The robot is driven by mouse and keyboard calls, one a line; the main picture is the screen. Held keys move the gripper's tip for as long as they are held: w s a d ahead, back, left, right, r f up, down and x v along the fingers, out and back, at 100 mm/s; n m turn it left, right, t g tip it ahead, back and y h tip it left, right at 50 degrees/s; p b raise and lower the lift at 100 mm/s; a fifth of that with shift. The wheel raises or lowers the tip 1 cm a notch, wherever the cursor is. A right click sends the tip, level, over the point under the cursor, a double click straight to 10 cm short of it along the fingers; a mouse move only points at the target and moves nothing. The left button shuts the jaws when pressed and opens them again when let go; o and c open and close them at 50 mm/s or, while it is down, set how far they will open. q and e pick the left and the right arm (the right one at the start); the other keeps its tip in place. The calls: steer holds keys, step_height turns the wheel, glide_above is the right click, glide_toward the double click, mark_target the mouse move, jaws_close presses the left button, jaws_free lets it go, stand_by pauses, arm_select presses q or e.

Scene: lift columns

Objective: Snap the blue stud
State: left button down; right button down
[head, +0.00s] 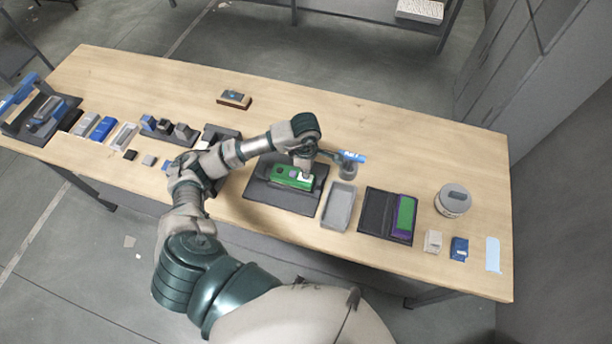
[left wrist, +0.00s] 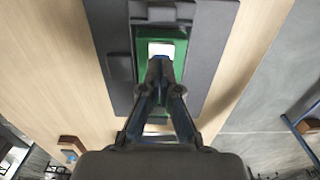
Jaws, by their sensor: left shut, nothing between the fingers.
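A green block (head: 283,178) lies on a dark mat (head: 258,190) in the middle of the table; it also shows in the left wrist view (left wrist: 178,72). A pale piece sits on its top (left wrist: 168,49). My left gripper (head: 303,172) points down over the right part of the green block. Its fingertips (left wrist: 160,62) are shut together with nothing between them, close to the pale piece; I cannot tell whether they touch. I cannot make out a blue stud on the block; the fingers hide part of its top. My right gripper is not in view.
A grey tray (head: 338,208) lies right of the mat, then a dark case (head: 374,213) with a green-and-purple block (head: 405,215) and a lidded tub (head: 453,200). A grey cup (head: 348,171) with a blue item stands behind. Several small parts lie left. The back is mostly clear.

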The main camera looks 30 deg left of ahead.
arm_select(q)
steer(key=shift+f+b, duration=0.45)
steer(key=shift+b, duration=0.2)
stand_by(1.2)
stand_by(0.6)
steer(key=shift+r+p, duration=0.3)
steer(key=shift+r, duration=0.2)
step_height(320, 180, up, 8)
steer(key=p, duration=0.4)
steer(key=shift+f, duration=0.2)
